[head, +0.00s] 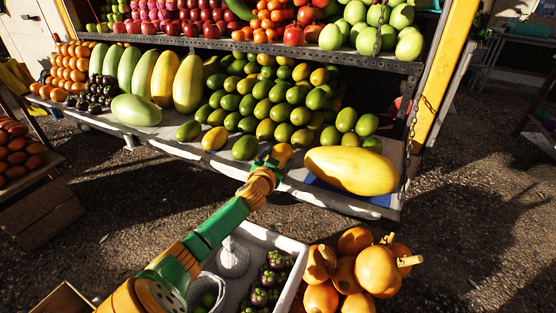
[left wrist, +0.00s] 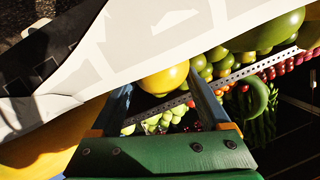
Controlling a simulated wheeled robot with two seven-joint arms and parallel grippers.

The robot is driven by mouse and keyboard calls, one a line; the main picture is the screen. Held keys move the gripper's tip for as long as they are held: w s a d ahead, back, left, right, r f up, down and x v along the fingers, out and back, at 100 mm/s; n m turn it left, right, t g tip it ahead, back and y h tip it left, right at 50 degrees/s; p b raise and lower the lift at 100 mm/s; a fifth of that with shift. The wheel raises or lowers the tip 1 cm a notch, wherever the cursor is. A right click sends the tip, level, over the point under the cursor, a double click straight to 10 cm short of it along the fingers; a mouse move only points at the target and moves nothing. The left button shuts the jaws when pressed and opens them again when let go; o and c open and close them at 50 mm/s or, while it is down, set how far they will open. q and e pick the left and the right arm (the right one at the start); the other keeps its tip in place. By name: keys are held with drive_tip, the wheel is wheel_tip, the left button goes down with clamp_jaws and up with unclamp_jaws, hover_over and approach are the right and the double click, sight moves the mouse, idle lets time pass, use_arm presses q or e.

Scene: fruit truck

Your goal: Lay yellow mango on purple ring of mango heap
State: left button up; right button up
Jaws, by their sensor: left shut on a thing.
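My left gripper (head: 270,162) reaches to the front of the lower shelf and is shut on a yellow mango (head: 282,153). The yellow mango also shows between the two fingers in the left wrist view (left wrist: 165,78). The mango heap (head: 268,108), of green and yellowish mangoes, stands just behind the gripper. Loose mangoes lie in front of it, among them a green one (head: 245,147) left of the gripper. I cannot make out a purple ring in either view. My right gripper is not in view.
A large yellow fruit (head: 352,171) lies right of the gripper, and a pale green melon (head: 136,110) lies to the left. A chain (head: 408,130) hangs at the right. A metal-edged upper shelf (head: 255,47) overhangs the heap. A white crate (head: 290,240) and orange fruit (head: 376,268) stand below.

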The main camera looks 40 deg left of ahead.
use_arm(q)
drive_tip(key=o, duration=1)
drive_tip(key=shift+o, duration=0.2)
drive_tip(key=shift+r, duration=0.15)
drive_tip(key=p+v, duration=0.2)
drive_tip(key=v, duration=1)
drive_tip(key=shift+p, duration=0.35)
